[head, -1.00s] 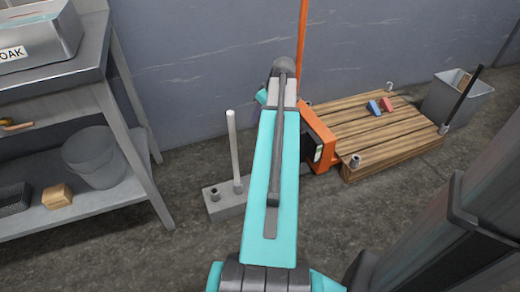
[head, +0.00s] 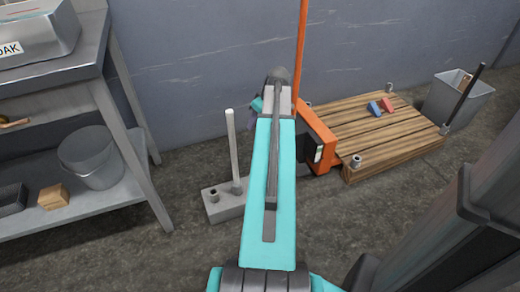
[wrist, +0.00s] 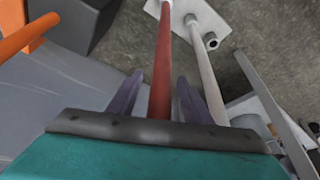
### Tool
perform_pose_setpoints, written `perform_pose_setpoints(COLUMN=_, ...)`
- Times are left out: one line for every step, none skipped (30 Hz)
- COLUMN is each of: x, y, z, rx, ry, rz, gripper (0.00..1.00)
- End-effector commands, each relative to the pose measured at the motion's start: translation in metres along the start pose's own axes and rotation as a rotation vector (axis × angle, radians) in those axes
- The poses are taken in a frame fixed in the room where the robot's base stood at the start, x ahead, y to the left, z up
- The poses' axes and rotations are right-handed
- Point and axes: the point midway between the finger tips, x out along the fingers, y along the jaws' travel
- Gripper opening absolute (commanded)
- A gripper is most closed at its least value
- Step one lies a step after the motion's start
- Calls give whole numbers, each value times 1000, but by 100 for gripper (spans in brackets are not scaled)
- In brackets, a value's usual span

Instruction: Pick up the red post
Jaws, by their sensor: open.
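The red post (wrist: 164,50) shows in the wrist view, running from the top edge down toward my gripper. My gripper (wrist: 160,78) is open, with one finger on each side of the post in the picture. Whether the fingers touch it I cannot tell. In the head view my teal arm hides the red post. A white post (head: 233,150) stands upright on a grey base block (head: 222,208) in the head view. It also shows in the wrist view (wrist: 205,75), just right of the red post.
An orange pallet jack (head: 318,135) stands right of my arm, by a wooden pallet (head: 385,125) bearing a red block and a blue block. A grey bin (head: 450,95) is beyond. A metal shelf (head: 125,165) with a bucket (head: 90,158) is at left. The wall is close behind.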

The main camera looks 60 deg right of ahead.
Motion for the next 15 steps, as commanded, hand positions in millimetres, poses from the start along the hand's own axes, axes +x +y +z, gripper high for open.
perform_pose_setpoints(x=0, y=0, z=0, rx=0, ry=0, rz=0, gripper=45)
perform_pose_setpoints(x=0, y=0, z=0, rx=0, ry=0, rz=0, gripper=45)
perform_pose_setpoints(x=0, y=0, z=0, rx=0, ry=0, rz=0, gripper=45)
perform_pose_setpoints(x=0, y=0, z=0, rx=0, ry=0, rz=0, gripper=43)
perform_pose_setpoints(x=0, y=0, z=0, rx=0, ry=0, rz=0, gripper=38)
perform_pose_setpoints(x=0, y=0, z=0, rx=-1, ry=0, rz=0, gripper=32)
perform_pose_setpoints(x=0, y=0, z=0, rx=-1, ry=0, rz=0, gripper=26)
perform_pose_setpoints(x=0, y=0, z=0, rx=-1, ry=0, rz=0, gripper=21)
perform_pose_setpoints(x=0, y=0, z=0, rx=-1, ry=0, rz=0, gripper=15)
perform_pose_setpoints(x=0, y=0, z=0, rx=-1, ry=0, rz=0, gripper=10)
perform_pose_setpoints(x=0, y=0, z=0, rx=-1, ry=0, rz=0, gripper=4)
perform_pose_setpoints(x=0, y=0, z=0, rx=-1, ry=0, rz=0, gripper=0)
perform_pose_setpoints(x=0, y=0, z=-1, rx=-1, ry=1, rz=0, gripper=0)
perform_pose_setpoints(x=0, y=0, z=-1, rx=-1, ry=1, rz=0, gripper=0)
perform_pose_setpoints(x=0, y=0, z=-1, rx=-1, ry=1, rz=0, gripper=0)
